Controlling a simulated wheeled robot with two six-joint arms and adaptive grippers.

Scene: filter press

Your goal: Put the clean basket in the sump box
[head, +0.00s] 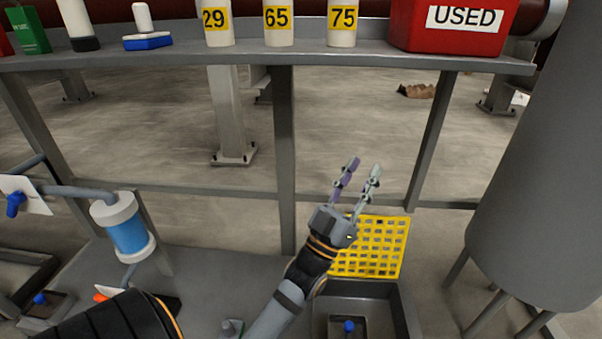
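A grey open box (402,312), which looks like the sump box, is at the bottom, right of centre. A blue-topped fitting (348,326) shows inside it. A yellow perforated piece (384,248) is just beyond the box's far edge. I cannot tell whether it is the clean basket or a flat grating. My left gripper (360,170) is open, with its two fingers apart and nothing between them. It overlaps the yellow piece's left part in the picture, and its fingers point away, past that piece. My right gripper is not in view.
A grey shelf (380,53) crosses the top, carrying numbered containers (278,35) and a red USED bin (452,42). Grey posts (285,160) support it. A blue filter cylinder (126,232) stands at left. A large grey tank (535,170) fills the right.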

